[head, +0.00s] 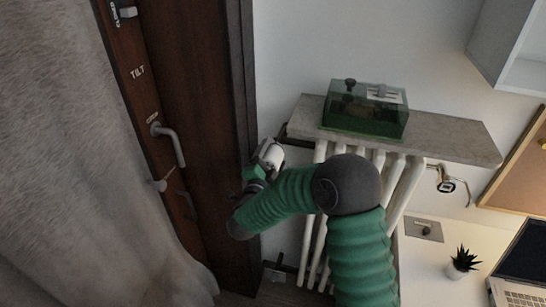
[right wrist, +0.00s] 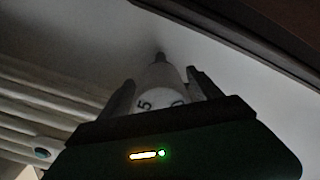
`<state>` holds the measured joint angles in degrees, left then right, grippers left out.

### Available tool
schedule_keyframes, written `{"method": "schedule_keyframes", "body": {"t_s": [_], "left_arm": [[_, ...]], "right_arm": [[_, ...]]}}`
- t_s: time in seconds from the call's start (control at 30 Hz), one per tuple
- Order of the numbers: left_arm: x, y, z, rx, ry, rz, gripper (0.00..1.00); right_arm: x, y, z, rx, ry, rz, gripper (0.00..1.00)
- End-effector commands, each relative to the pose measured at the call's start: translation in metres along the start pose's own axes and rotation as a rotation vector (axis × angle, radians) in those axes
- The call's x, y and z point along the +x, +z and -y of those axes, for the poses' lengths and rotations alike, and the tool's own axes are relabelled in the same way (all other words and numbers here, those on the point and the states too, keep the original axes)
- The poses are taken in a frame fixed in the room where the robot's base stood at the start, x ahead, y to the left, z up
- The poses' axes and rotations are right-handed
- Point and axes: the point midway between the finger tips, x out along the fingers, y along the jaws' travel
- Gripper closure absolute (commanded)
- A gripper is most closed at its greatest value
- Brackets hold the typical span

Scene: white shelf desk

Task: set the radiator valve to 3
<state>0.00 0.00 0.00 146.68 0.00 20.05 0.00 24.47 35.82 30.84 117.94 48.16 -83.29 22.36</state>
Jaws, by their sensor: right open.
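The radiator valve (head: 271,153) is a white knob at the left end of the white ribbed radiator (head: 404,190). In the right wrist view the valve knob (right wrist: 158,94) shows a dark 5 and part of another digit, cut off by a finger and the gripper body. My right gripper (head: 262,162) reaches the valve from the front left. Its two dark fingers (right wrist: 160,78) stand open on either side of the knob; whether they touch it I cannot tell. The valve's pointer mark and its setting are not readable. My left gripper is out of view.
A stone shelf (head: 465,143) covers the radiator and bears a green transparent box (head: 365,112). A dark door frame (head: 240,80) stands close left of the valve. A white desk (head: 425,262) with a plant (head: 463,262) and laptop (head: 522,268) is at the right.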

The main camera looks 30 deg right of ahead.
Motion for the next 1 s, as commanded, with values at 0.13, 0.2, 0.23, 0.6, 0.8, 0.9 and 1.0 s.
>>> {"method": "schedule_keyframes", "body": {"t_s": [0.13, 0.2, 0.23, 0.6, 0.8, 0.9, 1.0], "left_arm": [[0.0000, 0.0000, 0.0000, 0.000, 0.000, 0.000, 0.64], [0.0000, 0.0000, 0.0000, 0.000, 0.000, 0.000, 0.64], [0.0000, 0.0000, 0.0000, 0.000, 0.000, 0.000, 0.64], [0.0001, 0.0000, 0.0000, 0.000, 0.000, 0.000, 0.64], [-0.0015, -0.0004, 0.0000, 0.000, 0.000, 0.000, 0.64], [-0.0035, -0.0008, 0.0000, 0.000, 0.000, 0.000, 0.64], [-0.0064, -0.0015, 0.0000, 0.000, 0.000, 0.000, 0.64]], "right_arm": [[-0.0003, 0.0000, 0.0001, 0.000, 0.000, 0.000, 0.36], [-0.0004, 0.0000, 0.0001, 0.000, 0.000, 0.000, 0.45], [-0.0004, 0.0000, 0.0001, 0.000, 0.000, 0.000, 0.49], [-0.0006, 0.0003, -0.0006, -0.001, 0.001, 0.001, 0.89], [-0.0008, 0.0002, -0.0003, -0.025, 0.002, 0.001, 0.89], [-0.0009, 0.0002, 0.0000, -0.058, 0.001, 0.001, 0.89], [-0.0010, 0.0001, 0.0003, -0.110, 0.002, 0.002, 0.89]]}}
